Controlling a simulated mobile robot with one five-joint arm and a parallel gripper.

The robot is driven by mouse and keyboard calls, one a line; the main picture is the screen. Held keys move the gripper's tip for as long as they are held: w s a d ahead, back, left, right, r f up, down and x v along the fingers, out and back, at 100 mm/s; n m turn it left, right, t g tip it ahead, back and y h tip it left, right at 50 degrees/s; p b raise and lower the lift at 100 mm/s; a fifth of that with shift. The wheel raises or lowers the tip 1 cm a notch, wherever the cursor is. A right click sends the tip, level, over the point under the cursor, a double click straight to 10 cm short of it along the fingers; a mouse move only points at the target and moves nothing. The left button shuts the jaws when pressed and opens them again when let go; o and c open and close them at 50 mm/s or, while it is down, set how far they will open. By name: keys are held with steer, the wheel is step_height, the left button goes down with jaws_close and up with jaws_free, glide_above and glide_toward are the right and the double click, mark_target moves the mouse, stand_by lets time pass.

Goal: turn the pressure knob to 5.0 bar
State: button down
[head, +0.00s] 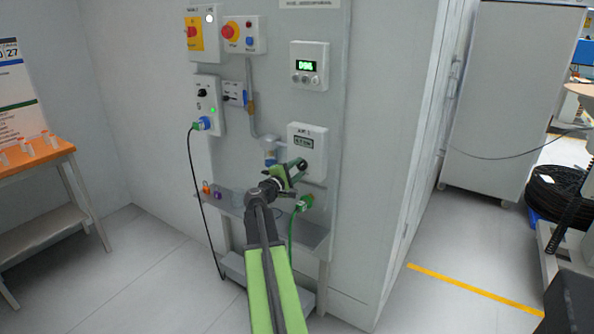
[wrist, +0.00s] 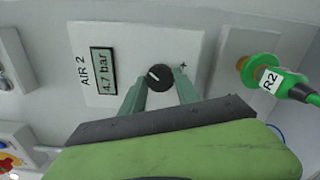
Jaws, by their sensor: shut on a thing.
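The pressure knob (wrist: 159,77) is a round black knob with a white pointer mark, on a white panel labelled AIR 2 (wrist: 85,75). The panel's display (wrist: 104,71) reads 4.7 bar in the wrist view. My gripper (wrist: 159,88) has its two green fingers on either side of the knob and is shut on it. In the head view my gripper (head: 301,164) is at the panel (head: 306,133) on the wall board, and it hides the knob there. The display's text is too small to read surely in the head view.
A green connector labelled R2 (wrist: 285,84) with a cable sits right of the panel in the wrist view. A small shelf (head: 300,232) runs below the board. Boxes with switches and a blue plug (head: 203,123) are at left. An orange-topped table (head: 38,158) stands far left.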

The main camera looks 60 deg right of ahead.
steer(key=shift+r, duration=0.1)
steer(key=c, duration=0.9)
jaws_free()
steer(key=shift+d, duration=0.1)
steer(key=shift+a, duration=0.25)
steer(key=a, duration=1.7)
